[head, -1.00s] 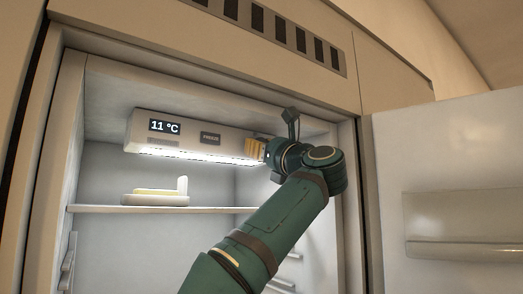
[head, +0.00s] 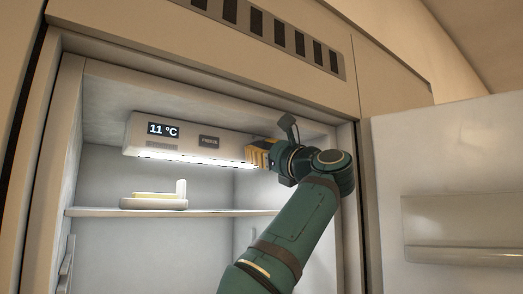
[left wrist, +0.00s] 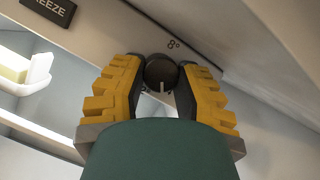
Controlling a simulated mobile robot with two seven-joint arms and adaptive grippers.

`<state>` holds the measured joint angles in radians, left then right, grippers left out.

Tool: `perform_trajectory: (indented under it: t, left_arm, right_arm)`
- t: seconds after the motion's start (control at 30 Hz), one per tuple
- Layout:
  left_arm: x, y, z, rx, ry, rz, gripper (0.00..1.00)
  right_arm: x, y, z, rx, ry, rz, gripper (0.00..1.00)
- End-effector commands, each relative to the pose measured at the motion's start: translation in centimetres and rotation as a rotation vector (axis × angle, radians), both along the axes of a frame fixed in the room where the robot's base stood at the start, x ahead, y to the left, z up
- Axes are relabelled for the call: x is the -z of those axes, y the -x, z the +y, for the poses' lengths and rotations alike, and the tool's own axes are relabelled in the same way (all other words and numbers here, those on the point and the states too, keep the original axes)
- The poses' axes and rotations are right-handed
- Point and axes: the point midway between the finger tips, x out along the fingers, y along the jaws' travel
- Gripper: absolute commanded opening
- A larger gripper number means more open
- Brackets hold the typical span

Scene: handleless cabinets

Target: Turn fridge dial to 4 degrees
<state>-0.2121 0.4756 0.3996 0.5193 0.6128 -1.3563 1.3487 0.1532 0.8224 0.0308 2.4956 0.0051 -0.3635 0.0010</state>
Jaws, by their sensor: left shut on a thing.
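The fridge's control panel (head: 185,136) hangs under the ceiling of the open fridge, and its display (head: 163,129) reads 11 °C. The round dark dial (left wrist: 161,71) shows in the left wrist view, with a light pointer mark on its lower part and an "8°" label to its upper right. My left gripper (left wrist: 160,72) is shut on the dial, one yellow-backed finger on each side. In the head view my left gripper (head: 258,155) is at the panel's right end and hides the dial. My right gripper is not in view.
A FREEZE button (head: 209,141) sits between display and gripper. A dish with a yellow block (head: 152,200) stands on the shelf (head: 100,211) below. The open fridge door (head: 455,180) is at the right. The fridge's right inner wall is close to my arm.

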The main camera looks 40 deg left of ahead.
Motion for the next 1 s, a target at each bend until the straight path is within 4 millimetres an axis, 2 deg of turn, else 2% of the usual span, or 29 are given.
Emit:
perform_trajectory:
  t: [0.07,0.1,0.17,0.47,0.67,0.87,1.0]
  left_arm:
    - [0.0,0.0,0.1,-0.001,0.002,0.000,0.00]
    - [0.0,0.0,0.1,0.000,0.001,0.000,0.48]
    - [0.0,0.0,0.0,-0.001,0.001,0.001,0.65]
    - [0.0,0.0,0.0,0.000,0.000,0.001,0.65]
    - [0.3,0.1,-0.8,0.001,0.000,0.001,0.65]
    - [1.2,0.5,-2.9,0.001,-0.003,0.002,0.65]
    - [2.2,0.9,-5.6,0.003,-0.002,0.002,0.65]
  right_arm:
    - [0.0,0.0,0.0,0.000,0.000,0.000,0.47]
    - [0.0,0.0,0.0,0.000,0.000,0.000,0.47]
    - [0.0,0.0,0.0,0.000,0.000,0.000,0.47]
    - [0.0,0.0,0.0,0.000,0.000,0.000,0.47]
    - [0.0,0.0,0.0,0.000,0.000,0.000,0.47]
    - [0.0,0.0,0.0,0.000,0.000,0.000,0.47]
    - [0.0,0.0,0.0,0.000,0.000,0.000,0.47]
